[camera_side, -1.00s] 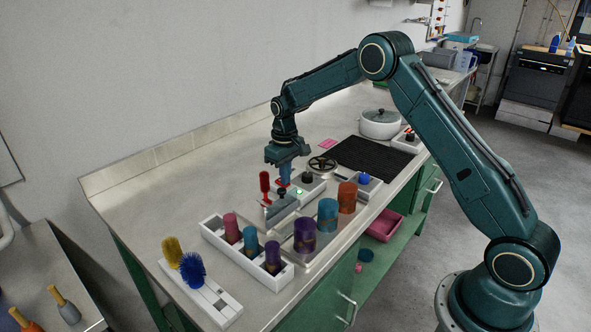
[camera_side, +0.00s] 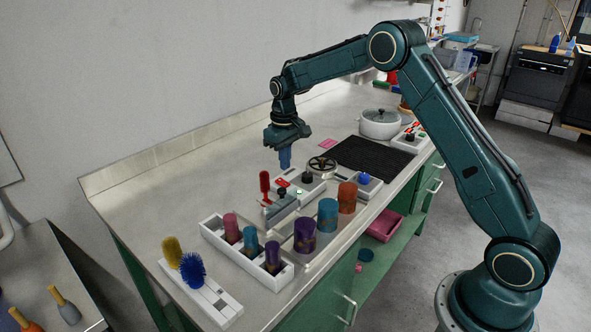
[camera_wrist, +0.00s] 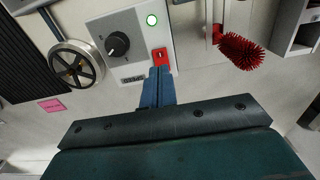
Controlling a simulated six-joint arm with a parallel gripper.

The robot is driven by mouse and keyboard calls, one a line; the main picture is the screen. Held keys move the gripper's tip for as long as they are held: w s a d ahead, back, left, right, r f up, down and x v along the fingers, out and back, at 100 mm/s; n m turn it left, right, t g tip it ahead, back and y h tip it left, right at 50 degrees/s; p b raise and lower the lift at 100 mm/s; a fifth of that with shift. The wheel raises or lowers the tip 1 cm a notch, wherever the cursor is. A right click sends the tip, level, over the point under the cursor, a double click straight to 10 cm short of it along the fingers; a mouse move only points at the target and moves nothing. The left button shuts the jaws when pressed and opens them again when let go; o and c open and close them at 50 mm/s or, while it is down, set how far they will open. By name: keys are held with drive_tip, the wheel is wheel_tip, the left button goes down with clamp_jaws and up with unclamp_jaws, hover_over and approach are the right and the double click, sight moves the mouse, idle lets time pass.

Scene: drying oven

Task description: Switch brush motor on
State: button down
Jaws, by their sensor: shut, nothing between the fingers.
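The grey control box (camera_side: 313,187) stands on the bench and fills the upper middle of the wrist view (camera_wrist: 107,22). It carries a black knob (camera_wrist: 117,44), a green lamp (camera_wrist: 152,20) that is lit, and a red switch (camera_wrist: 161,55). A red brush (camera_wrist: 240,49) stands beside the box; it also shows in the side view (camera_side: 265,183). My gripper (camera_side: 285,165) has its blue fingers shut and empty. In the wrist view the fingertips (camera_wrist: 161,72) appear just below the red switch.
A handwheel (camera_wrist: 76,66) and black mat (camera_side: 368,158) lie beside the box. A white rack (camera_side: 247,252) with coloured cylinders and a brush holder (camera_side: 214,300) stand in front. A second box with a blue knob (camera_side: 364,179) is to the right.

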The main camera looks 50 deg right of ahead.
drive_tip(key=shift+r, duration=1)
